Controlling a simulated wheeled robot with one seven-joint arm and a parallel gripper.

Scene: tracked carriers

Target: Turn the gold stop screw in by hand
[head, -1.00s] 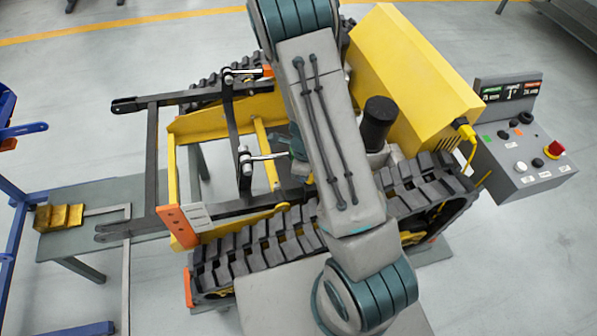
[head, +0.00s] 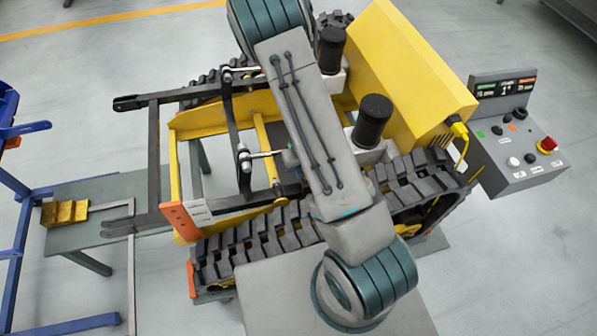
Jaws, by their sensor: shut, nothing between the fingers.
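I cannot make out the gold stop screw in the head view; my arm covers the middle of the machine. The tracked carrier has a yellow body (head: 408,72), a black lift frame (head: 154,150) on its left side and a black rubber track (head: 250,240) along the near side. Two bright metal T-handles sit on the upright black link, an upper one (head: 243,71) and a lower one (head: 262,155). My arm reaches across the carrier from the lower right to the top. My gripper does not show; the arm seems to hide it.
A grey control box (head: 515,150) with a red stop button stands at the right. Two black cylinders (head: 373,120) rise beside the yellow body. Gold stepped blocks (head: 65,213) lie on a grey-green table (head: 95,190) at the left, near a blue frame (head: 15,190). Grey floor is open around.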

